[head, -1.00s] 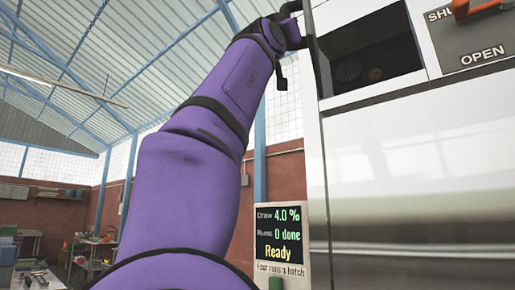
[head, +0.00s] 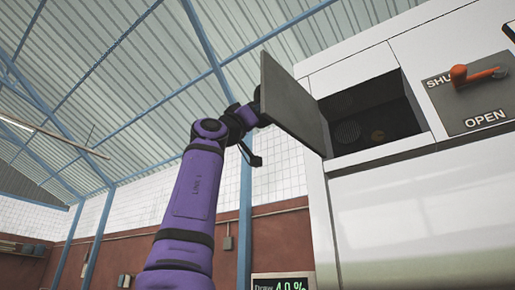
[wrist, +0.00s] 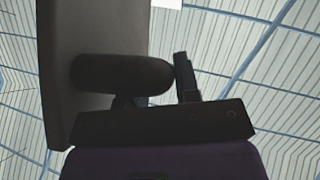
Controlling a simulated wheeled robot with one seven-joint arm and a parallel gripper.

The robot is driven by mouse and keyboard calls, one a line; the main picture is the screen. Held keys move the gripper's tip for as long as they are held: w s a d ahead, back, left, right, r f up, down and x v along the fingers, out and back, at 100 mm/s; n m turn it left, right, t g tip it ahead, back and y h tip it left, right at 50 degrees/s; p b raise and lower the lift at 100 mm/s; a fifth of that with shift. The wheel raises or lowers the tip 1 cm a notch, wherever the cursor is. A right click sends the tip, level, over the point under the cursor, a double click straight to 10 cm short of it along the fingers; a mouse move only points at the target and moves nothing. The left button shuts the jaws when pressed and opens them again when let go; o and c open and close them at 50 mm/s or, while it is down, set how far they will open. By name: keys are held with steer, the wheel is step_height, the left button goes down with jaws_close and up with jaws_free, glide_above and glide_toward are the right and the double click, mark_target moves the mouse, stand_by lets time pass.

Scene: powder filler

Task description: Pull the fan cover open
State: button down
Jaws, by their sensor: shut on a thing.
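The fan cover (head: 291,102) is a flat grey panel swung out from the left side of the dark fan opening (head: 372,118) in the white machine. It stands open at an angle, and the opening is uncovered. My gripper (head: 253,108) is at the panel's outer side, near its left edge, partly hidden by it. In the wrist view the cover (wrist: 85,40) fills the left, with a dark rounded handle (wrist: 120,74) on it. My gripper is shut on this handle; one finger (wrist: 186,76) shows to its right, and the other is mostly hidden.
An orange lever (head: 472,75) on a grey SHUT/OPEN plate (head: 478,105) is right of the opening. A small display (head: 282,283) is at the bottom edge. A blue post (head: 245,200) stands behind my arm. Free air lies left of the cover.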

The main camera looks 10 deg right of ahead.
steer(key=shift+w+d+f, duration=0.1)
steer(key=shift+w+f, duration=0.05)
steer(key=shift+w, duration=0.15)
steer(key=c, duration=0.8)
jaws_free()
steer(key=shift+w+d, duration=0.15)
steer(key=shift+c, duration=0.2)
steer(key=shift+s+a+f, duration=0.15)
steer(key=shift+s+a, duration=0.1)
steer(key=shift+a, duration=0.1)
steer(key=v, duration=1)
